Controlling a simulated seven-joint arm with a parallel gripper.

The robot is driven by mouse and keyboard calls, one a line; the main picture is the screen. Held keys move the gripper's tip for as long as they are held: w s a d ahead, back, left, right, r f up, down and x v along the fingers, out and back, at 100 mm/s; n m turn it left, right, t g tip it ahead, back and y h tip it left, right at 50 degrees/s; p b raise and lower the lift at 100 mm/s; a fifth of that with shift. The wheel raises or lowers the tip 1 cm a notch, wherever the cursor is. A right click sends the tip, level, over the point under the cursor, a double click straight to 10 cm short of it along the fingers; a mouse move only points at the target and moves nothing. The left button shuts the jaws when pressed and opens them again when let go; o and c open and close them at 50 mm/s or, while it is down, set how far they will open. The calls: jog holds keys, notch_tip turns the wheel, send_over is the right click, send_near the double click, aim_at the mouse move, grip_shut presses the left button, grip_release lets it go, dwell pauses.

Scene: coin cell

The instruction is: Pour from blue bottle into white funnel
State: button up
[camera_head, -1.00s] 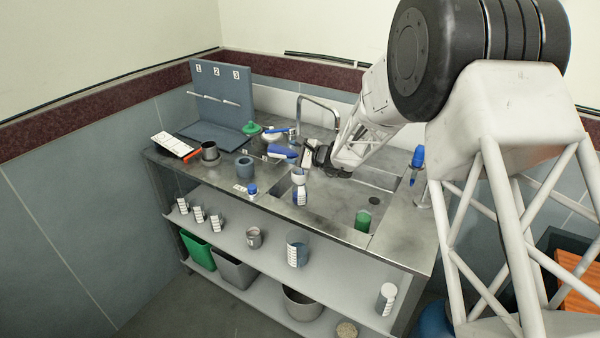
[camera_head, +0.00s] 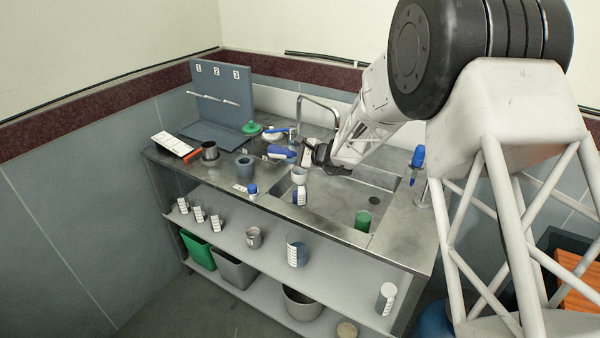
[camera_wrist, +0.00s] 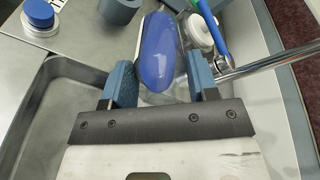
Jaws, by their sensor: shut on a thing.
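The blue bottle (camera_head: 282,152) is in my gripper (camera_head: 317,155), lying strongly tilted with its blue end toward the left in the head view. In the wrist view the bottle (camera_wrist: 160,48) lies between the two blue-padded fingers (camera_wrist: 161,84). The white funnel (camera_head: 299,174) sits on top of a small bottle with a blue-and-white label (camera_head: 300,196), at the sink's left edge. The held bottle is above and to the left of the funnel in the head view. I cannot tell whether any liquid flows. The funnel is not visible in the wrist view.
A blue-capped jar (camera_head: 252,191) stands at the counter's front edge. A grey ring holder (camera_head: 243,167) and a dark cup (camera_head: 209,151) stand further left. The faucet (camera_head: 320,101) rises behind my gripper.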

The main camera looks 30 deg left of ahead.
jog(key=shift+a+f+h, duration=0.15)
jog(key=shift+f+h, duration=0.1)
jog(key=shift+h, duration=1.05)
jog(key=shift+r, duration=0.1)
jog(key=shift+r+h, duration=0.3)
jog(key=shift+h, duration=0.3)
jog(key=shift+r+h, duration=0.2)
jog(key=shift+h, duration=0.1)
jog(key=shift+f, duration=0.1)
jog(key=shift+f+h, duration=0.15)
jog(key=shift+h, duration=0.75)
jog(key=shift+a+r+h, duration=0.15)
jog(key=shift+r+h, duration=0.1)
jog(key=shift+h, duration=0.05)
jog(key=shift+a+r+h, duration=0.1)
jog(key=shift+r+h, duration=0.25)
jog(key=shift+h, duration=0.05)
